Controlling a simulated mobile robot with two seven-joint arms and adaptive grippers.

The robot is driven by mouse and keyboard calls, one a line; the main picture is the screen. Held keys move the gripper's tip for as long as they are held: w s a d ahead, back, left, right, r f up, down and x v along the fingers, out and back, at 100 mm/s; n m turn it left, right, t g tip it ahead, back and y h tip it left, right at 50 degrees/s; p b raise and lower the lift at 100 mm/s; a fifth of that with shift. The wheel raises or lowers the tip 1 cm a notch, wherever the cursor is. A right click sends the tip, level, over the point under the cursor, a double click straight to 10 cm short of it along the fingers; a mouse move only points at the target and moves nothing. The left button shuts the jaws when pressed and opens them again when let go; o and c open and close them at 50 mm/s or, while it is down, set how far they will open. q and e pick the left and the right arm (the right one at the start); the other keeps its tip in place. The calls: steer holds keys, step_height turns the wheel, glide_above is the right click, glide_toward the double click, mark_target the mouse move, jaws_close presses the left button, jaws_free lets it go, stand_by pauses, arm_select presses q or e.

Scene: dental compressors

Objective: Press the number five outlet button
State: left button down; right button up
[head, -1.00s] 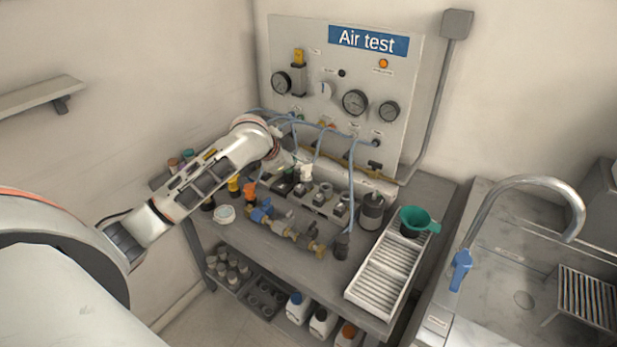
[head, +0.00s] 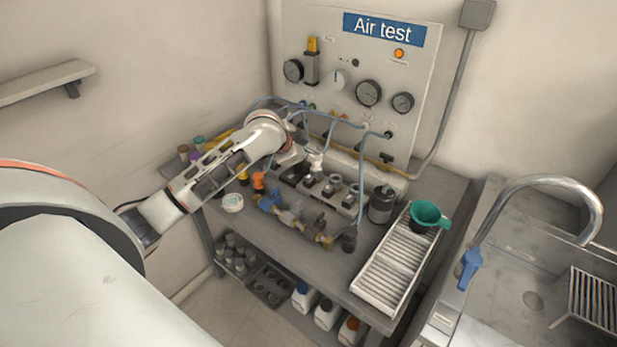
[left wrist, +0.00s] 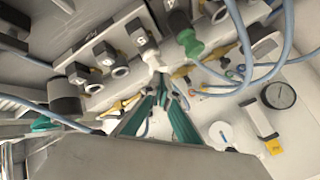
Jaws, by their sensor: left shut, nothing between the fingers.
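The row of outlet blocks (head: 320,188) stands on the bench below the test panel (head: 345,75). In the left wrist view, dark square blocks with small number labels sit on a pale strip, one of them (left wrist: 139,40) close to the fingertips. The labels are too small to read surely, so I cannot tell which is number five. My left gripper (left wrist: 154,68) is shut and empty, its tips close to that block; contact cannot be told. In the head view, the left gripper (head: 298,155) is over the back of the row, its tips hard to make out. My right gripper is not in view.
Blue hoses (head: 362,180) hang from the panel around the row. Brass and blue valve fittings (head: 295,220) lie in front. A dark cylinder (head: 381,204), a white ribbed tray (head: 390,270) and a green funnel (head: 428,214) stand to the right. A sink (head: 535,285) is further right.

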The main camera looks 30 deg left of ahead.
arm_select(q)
glide_above(308, 178)
step_height(308, 178, down, 4)
steer(key=shift+f+b, duration=0.1)
steer(key=shift+b, duration=0.2)
steer(key=shift+f, duration=0.35)
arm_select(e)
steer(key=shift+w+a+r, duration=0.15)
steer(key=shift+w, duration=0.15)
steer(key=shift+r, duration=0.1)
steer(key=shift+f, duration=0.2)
arm_select(q)
steer(key=shift+f, duration=0.1)
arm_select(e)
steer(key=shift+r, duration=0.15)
arm_select(q)
steer(key=shift+f+p, duration=0.35)
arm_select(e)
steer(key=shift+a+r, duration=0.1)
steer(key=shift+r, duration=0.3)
